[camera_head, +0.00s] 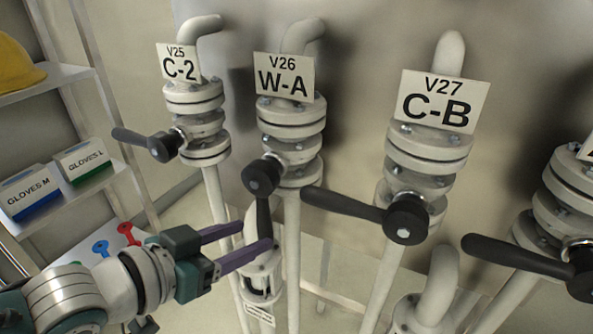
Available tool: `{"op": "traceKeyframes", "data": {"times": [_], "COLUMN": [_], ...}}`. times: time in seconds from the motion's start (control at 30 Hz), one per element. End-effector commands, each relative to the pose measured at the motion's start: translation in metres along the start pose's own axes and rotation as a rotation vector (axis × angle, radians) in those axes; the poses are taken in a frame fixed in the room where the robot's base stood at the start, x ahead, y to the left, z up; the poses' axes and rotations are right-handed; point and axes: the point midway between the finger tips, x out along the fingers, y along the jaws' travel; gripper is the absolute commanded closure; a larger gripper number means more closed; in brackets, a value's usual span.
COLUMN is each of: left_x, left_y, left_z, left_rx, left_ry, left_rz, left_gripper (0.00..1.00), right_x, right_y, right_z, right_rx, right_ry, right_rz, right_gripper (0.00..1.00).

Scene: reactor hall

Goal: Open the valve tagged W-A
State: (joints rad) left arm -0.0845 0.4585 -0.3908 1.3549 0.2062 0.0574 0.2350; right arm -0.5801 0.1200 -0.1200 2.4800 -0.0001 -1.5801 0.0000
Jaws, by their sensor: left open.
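The valve tagged W-A (283,83) is a white flanged valve on a vertical pipe, under the number V26. Its black handle (263,212) points down from a round hub (262,175), roughly along the pipe. My left gripper (257,234) comes in from the lower left with its two purple fingers apart. The fingertips are at the lower end of the handle in the picture. I cannot tell whether they touch it or whether it lies between them. My right gripper is not in view.
Valve C-2 (204,122) stands to the left and valve C-B (430,160) to the right, both with levers pointing left. Another black lever (515,254) is at far right. A shelf at left holds glove boxes (30,192) and a yellow helmet (18,68).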

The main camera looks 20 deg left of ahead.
Motion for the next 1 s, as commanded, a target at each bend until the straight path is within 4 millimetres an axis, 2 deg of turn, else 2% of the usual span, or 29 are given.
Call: {"op": "traceKeyframes", "data": {"times": [0.03, 0.1, 0.3, 0.83, 0.93, 1.0], "left_x": [-0.012, -0.024, -0.043, -0.046, -0.05, -0.057], "left_y": [0.0, 0.0, 0.0, 0.001, 0.008, 0.019], "left_z": [-0.002, -0.002, -0.001, -0.001, -0.009, -0.019], "left_rx": [-0.001, 0.001, 0.001, 0.0, -0.002, -0.007], "left_ry": [-0.003, -0.002, 0.001, -0.001, -0.028, -0.081], "left_rz": [0.0, 0.001, 0.0, 0.0, 0.0, -0.002], "left_gripper": [0.42, 0.42, 0.42, 0.42, 0.42, 0.42], "right_x": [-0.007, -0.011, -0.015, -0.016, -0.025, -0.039], "right_y": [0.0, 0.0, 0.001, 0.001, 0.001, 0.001], "right_z": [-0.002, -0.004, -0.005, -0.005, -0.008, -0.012], "right_rx": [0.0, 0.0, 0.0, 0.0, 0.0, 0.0], "right_ry": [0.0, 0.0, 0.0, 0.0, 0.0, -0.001], "right_rz": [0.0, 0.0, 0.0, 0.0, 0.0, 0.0], "right_gripper": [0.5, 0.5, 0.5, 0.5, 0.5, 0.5]}}
